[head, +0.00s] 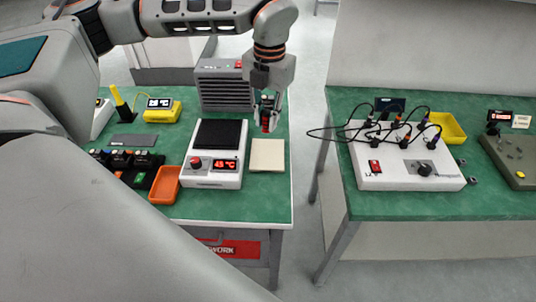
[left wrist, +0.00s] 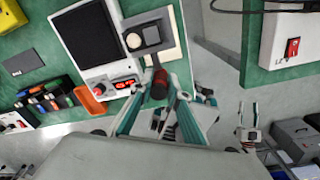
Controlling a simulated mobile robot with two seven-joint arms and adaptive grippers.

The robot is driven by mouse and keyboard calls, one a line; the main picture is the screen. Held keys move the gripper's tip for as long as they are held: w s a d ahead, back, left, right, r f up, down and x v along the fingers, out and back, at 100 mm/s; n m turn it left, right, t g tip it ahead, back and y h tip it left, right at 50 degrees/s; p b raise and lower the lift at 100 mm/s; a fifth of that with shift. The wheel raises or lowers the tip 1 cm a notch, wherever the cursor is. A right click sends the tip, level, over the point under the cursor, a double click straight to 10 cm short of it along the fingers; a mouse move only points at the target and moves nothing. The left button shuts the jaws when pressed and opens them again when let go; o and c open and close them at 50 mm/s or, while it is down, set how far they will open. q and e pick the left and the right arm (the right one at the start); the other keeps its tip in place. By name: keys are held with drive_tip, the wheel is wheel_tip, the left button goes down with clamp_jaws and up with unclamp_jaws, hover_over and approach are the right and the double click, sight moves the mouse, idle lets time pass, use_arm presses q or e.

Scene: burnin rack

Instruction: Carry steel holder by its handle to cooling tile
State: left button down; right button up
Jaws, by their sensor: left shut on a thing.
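My left gripper (head: 267,128) hangs from above at the right side of the left table, shut on the dark red handle (left wrist: 159,84) of the steel holder (left wrist: 143,33). In the left wrist view the holder's grey metal head with a round light disc lies ahead of the fingers, overlapping the cooling tile. The cooling tile (head: 267,155) is a flat cream square right of the hotplate; it also shows in the left wrist view (left wrist: 172,50). I cannot tell whether the holder touches it. In the head view the holder's head is hidden. My right gripper (left wrist: 248,133) shows small in the left wrist view, its fingers apart.
A white hotplate (head: 212,168) with black top and red display stands left of the tile. An orange tray (head: 164,185), a yellow meter (head: 163,111) and a grey fan box (head: 220,88) are nearby. The right table holds a white cabled box (head: 400,178). A floor gap separates the tables.

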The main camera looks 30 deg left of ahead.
use_arm(q)
wheel_tip(320, 180, down, 14)
drive_tip(key=shift+r+b, duration=0.2)
drive_tip(key=shift+b, duration=0.2)
drive_tip(key=shift+f, duration=0.1)
drive_tip(key=c, duration=1.9)
unclamp_jaws()
drive_tip(key=r, duration=1.2)
drive_tip(key=shift+d+r+p, duration=0.1)
drive_tip(key=shift+d+p, duration=0.15)
drive_tip(key=shift+p, duration=0.05)
